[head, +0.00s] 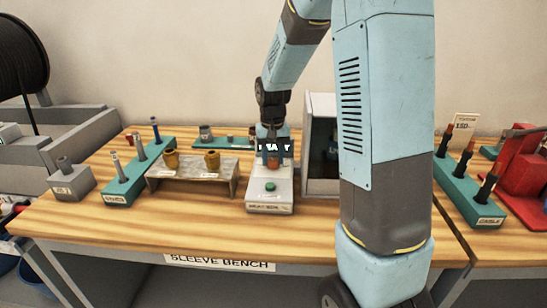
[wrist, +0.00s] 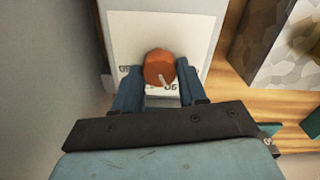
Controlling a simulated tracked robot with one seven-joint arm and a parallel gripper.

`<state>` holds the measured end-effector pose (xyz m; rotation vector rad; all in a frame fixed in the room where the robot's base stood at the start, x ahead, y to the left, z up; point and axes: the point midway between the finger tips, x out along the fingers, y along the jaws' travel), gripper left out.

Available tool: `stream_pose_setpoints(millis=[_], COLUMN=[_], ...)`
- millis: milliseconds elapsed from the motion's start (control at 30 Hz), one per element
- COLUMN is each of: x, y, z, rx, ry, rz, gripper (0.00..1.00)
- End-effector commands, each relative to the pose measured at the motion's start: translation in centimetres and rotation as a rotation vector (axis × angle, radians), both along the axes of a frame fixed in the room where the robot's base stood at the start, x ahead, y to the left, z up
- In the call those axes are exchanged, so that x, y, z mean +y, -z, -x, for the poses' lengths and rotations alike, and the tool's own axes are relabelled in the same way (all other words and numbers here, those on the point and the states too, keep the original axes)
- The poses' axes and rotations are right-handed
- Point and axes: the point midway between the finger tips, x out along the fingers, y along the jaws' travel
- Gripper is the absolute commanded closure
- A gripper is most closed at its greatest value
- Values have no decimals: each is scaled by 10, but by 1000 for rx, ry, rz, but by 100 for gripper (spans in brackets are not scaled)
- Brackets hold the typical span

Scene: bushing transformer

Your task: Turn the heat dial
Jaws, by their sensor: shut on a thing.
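My gripper (wrist: 158,80) is shut on the dial, with one blue finger on each side. In the head view, my gripper (head: 271,148) is over the rear of the pale heater unit (head: 284,190), and a bit of orange (head: 272,161) shows below it. A green button (head: 270,186) is on the unit's front part.
A grey stand (head: 165,183) with brass-coloured sleeves is left of the unit. A teal rack (head: 122,191) stands farther left. A dark-fronted open box (head: 321,150) is close on the right. Another teal rack (head: 470,195) and a red device (head: 522,165) are far right. Bare wood lies in front.

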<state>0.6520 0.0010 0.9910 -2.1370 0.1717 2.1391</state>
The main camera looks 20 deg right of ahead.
Motion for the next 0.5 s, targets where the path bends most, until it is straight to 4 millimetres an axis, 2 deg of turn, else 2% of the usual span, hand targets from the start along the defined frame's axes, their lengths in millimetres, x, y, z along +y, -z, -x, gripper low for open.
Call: stream_pose_setpoints(millis=[500], x=[-1], y=[0], z=[0], rx=[-2], ry=[487], rz=[1], gripper=[89])
